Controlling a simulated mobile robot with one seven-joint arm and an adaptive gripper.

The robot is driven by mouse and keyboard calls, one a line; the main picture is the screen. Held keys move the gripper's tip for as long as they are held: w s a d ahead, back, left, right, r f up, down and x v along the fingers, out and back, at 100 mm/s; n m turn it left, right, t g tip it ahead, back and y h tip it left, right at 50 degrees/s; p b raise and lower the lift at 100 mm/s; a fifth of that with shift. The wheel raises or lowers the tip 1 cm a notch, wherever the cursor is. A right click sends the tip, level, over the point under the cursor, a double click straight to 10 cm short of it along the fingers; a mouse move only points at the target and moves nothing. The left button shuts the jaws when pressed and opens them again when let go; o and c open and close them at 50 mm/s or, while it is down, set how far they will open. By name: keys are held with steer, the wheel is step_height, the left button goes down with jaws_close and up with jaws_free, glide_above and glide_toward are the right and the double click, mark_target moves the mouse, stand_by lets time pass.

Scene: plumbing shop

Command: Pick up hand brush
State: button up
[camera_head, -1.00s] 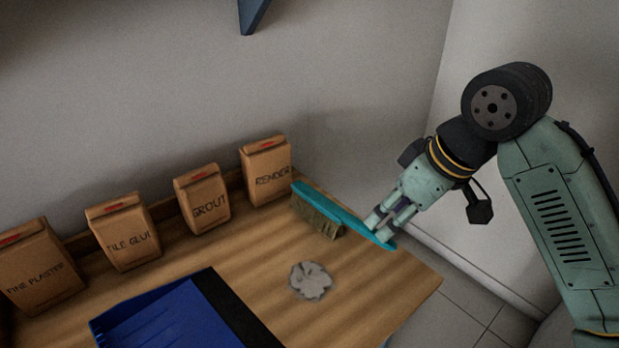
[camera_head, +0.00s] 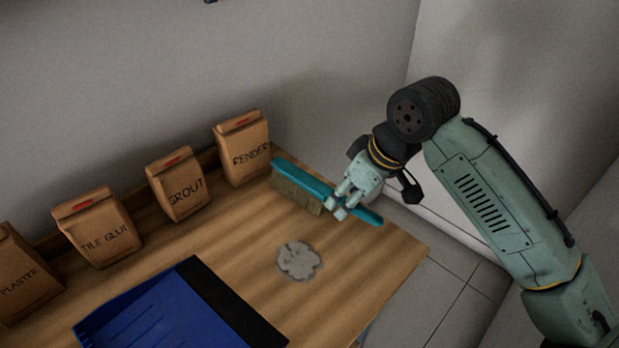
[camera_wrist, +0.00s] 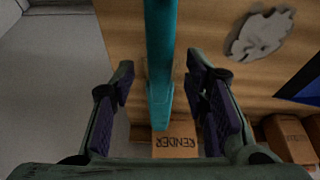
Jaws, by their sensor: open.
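The hand brush (camera_head: 302,183) has a teal back and handle with tan bristles. It lies near the back right of the wooden table, bristles toward the render bag, handle toward the right edge. My gripper (camera_head: 339,209) is at the handle in the head view. In the wrist view, the teal brush (camera_wrist: 160,60) runs lengthwise between the two open fingers of my gripper (camera_wrist: 164,108), with a gap on each side. Neither finger visibly touches it there. In the head view, the fingers hide part of the handle.
Paper bags, including render (camera_head: 243,148), grout (camera_head: 179,184) and tile glue (camera_head: 97,228), stand along the table's back. A grey patch of dust (camera_head: 298,261) lies mid-table. A blue dustpan (camera_head: 150,318) is at the front. The table (camera_head: 385,262) ends just right of the handle.

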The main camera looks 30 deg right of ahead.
steer(key=shift+x, duration=0.95)
steer(key=shift+c, duration=0.2)
jaws_close()
